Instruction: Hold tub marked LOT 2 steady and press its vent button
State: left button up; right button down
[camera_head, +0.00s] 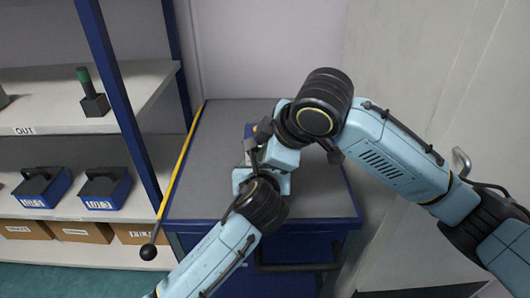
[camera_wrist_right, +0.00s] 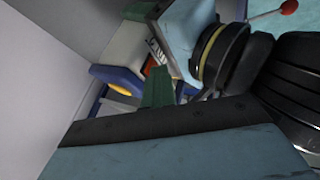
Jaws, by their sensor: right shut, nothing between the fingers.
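Shelves at left hold two blue tubs with black handles (camera_head: 42,186) (camera_head: 105,187), cardboard boxes (camera_head: 84,232) and a green-handled tool (camera_head: 92,93). A yellow rod with a black knob (camera_head: 149,252) runs along the cabinet's left edge. The cabinet top (camera_head: 210,185) is bare at left.

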pick_arm(q)
jog(key=shift+s+f, duration=0.1)
jog(key=shift+f, duration=0.25)
pick_arm(e)
jog(key=v, duration=1)
pick_arm(q)
jog(key=o, duration=1.4)
jog(key=shift+r, duration=0.1)
jog(key=shift+c, duration=0.2)
jog(key=shift+r, duration=0.1)
